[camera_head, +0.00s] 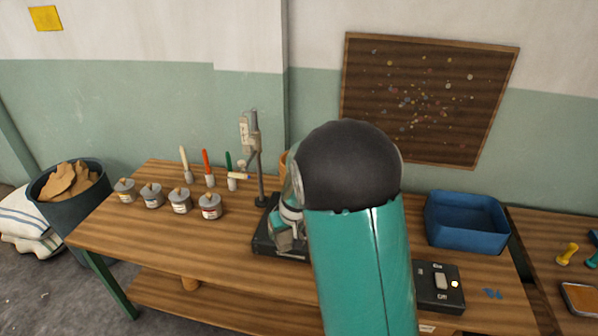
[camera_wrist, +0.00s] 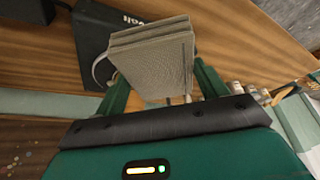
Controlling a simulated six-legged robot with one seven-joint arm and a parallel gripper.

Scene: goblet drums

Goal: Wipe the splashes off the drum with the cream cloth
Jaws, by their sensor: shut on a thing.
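My gripper (camera_wrist: 160,84) is shut on a folded, grey-looking cream cloth (camera_wrist: 152,56), with a green finger on each side of it in the wrist view. The cloth is a thick stack of layers held over the wooden bench. In the head view my teal arm with its dark round joint covers the middle of the bench and hides most of my gripper. No drum can be made out clearly. A tan-orange edge (camera_head: 283,162) shows just left of my arm, and I cannot tell what it belongs to. No splashes on a drum are visible.
A metal stand (camera_head: 255,150) rises from a black base on the bench (camera_head: 140,226). Several small tins (camera_head: 180,203) and upright brushes (camera_head: 207,168) stand left. A blue bin (camera_head: 466,221) and black switch box (camera_head: 438,287) are right. A dark tub (camera_head: 70,208) stands on the floor.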

